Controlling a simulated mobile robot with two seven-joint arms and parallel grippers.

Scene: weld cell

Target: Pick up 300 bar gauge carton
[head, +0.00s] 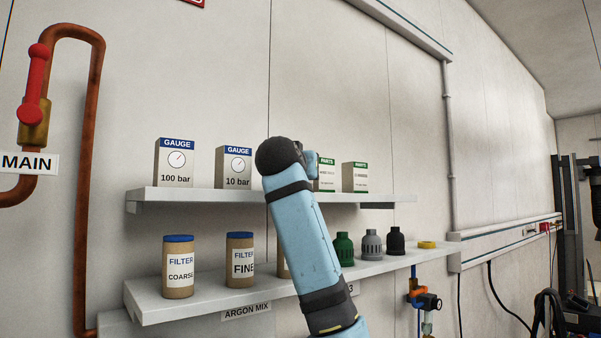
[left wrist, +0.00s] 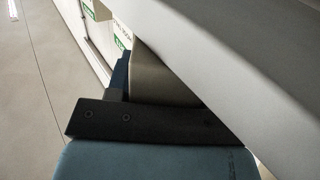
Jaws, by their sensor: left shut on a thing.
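No carton with a readable 300 bar label shows. In the head view my left arm covers the upper shelf between the 10 bar gauge carton (head: 234,168) and the green-topped parts cartons (head: 355,178), and hides my left gripper. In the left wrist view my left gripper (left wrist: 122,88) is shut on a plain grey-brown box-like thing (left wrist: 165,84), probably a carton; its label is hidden. A pale grey slab (left wrist: 235,70), probably the shelf, runs diagonally close beside it. I cannot tell whether the held thing touches the shelf. My right gripper is in neither view.
The 100 bar gauge carton (head: 175,163) stands at the left of the upper shelf (head: 200,195). The lower shelf (head: 205,296) holds filter canisters (head: 179,267), several caps (head: 372,244) and a yellow ring (head: 427,244). A copper pipe (head: 94,180) runs at the left.

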